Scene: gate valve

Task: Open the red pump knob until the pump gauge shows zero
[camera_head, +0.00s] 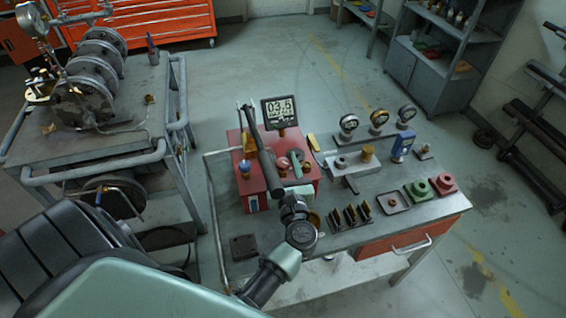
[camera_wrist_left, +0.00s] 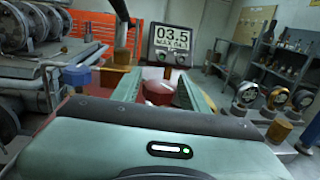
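The red pump (camera_head: 308,173) is a box on the workbench. Its digital gauge (camera_head: 280,112) stands behind it and reads 03.5, also in the left wrist view (camera_wrist_left: 171,37), with a smaller line below. The red knob (camera_head: 283,163) is on top of the pump, partly hidden by my gripper. My left gripper (camera_head: 276,157) is over the pump, its fingers apart. In the left wrist view the red knob (camera_wrist_left: 159,92) shows between the two green fingers, with gaps at its sides. I cannot tell whether they touch it. My right gripper is not in view.
Round dial gauges (camera_head: 379,118), a blue device (camera_head: 402,146) and green and red blocks (camera_head: 444,183) stand on the workbench (camera_head: 345,236) to the right. A metal cart (camera_head: 95,158) with flanged pipes is at the left. Open floor lies behind the bench.

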